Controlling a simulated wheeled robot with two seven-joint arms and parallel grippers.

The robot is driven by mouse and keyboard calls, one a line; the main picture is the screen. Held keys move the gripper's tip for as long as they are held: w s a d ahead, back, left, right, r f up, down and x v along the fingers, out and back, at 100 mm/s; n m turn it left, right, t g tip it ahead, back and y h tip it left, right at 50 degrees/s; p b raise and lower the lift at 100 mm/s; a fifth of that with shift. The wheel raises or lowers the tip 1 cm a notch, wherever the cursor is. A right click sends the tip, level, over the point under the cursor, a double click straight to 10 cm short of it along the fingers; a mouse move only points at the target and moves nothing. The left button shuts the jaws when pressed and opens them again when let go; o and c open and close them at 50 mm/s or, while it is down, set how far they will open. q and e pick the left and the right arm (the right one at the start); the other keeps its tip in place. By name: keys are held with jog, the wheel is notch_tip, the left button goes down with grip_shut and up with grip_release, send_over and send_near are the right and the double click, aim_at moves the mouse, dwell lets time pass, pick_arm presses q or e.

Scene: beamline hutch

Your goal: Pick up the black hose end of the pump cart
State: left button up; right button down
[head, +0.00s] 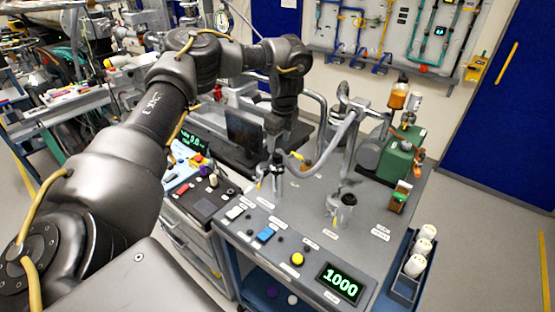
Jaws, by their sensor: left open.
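The pump cart (325,245) stands in the middle right with a grey top. A pale ribbed hose (338,143) arches over it from a metal pipe and curves down to the left. A dark upright piece, which looks like the black hose end (277,172), stands near the left part of the cart top. My left gripper (281,143) is open and points down just above and beside it. My wrist hides part of this area, and I cannot tell whether the fingers touch it. My right gripper is not in view.
A green pump (398,157) and an amber bottle (398,95) stand at the back right of the cart. A metal fitting with a dark cylinder (346,208) stands mid-top. A side rack holds white cylinders (415,265). Floor at right is clear.

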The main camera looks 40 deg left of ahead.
aim_at(278, 153)
pick_arm(q)
jog(key=f, duration=0.3)
jog(key=shift+w+a+f, duration=0.1)
jog(key=shift+w, duration=0.3)
jog(key=shift+w+a+f, duration=0.15)
jog(key=shift+a+f, duration=0.05)
jog(key=shift+f, duration=0.3)
jog(key=shift+s+a+f+p, duration=0.2)
jog(key=shift+f+p, duration=0.35)
jog(key=shift+p, duration=0.65)
jog(key=f, duration=0.2)
jog(key=f+p, duration=0.1)
jog(key=shift+w+a+f, duration=0.2)
jog(key=shift+a+f, duration=0.05)
jog(key=shift+f, duration=0.25)
jog(key=shift+s+r, duration=0.1)
jog(key=shift+s, duration=0.05)
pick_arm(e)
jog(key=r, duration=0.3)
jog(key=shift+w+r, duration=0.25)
